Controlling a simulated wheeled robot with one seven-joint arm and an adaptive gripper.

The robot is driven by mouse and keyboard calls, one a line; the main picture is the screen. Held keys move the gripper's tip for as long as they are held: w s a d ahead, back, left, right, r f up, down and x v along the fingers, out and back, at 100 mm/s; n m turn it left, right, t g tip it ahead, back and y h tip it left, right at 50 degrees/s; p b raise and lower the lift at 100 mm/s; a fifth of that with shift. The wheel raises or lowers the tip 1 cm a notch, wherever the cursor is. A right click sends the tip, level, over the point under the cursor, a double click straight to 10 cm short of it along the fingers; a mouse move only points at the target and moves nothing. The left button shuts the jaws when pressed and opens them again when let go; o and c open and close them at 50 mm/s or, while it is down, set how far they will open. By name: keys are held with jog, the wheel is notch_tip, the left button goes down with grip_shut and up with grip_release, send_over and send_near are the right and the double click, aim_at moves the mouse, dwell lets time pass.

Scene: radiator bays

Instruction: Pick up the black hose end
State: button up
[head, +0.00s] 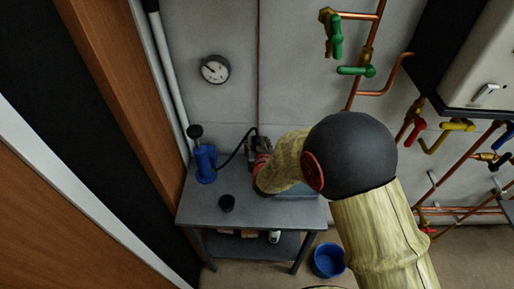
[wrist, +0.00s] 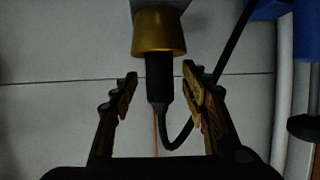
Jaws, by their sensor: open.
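The black hose end (wrist: 157,78) is a dark cylinder in the middle of the wrist view, against a brass collar (wrist: 160,33). The thin black hose (wrist: 181,143) loops from its other end and runs up to the right. My gripper (wrist: 161,88) is open, with one finger on each side of the hose end and a visible gap on both sides. In the head view the hose (head: 233,153) arches from the blue pump (head: 205,163) toward the back of the bench. My arm hides most of the gripper and the hose end there.
The grey bench (head: 205,207) stands against the wall, with a small black cup (head: 227,202) on it. A blue bucket (head: 328,261) is on the floor at its right. A gauge (head: 215,69) and copper pipes with coloured valves (head: 356,71) are on the wall.

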jog(key=shift+c, duration=1.3)
jog(key=shift+w, duration=0.1)
grip_shut()
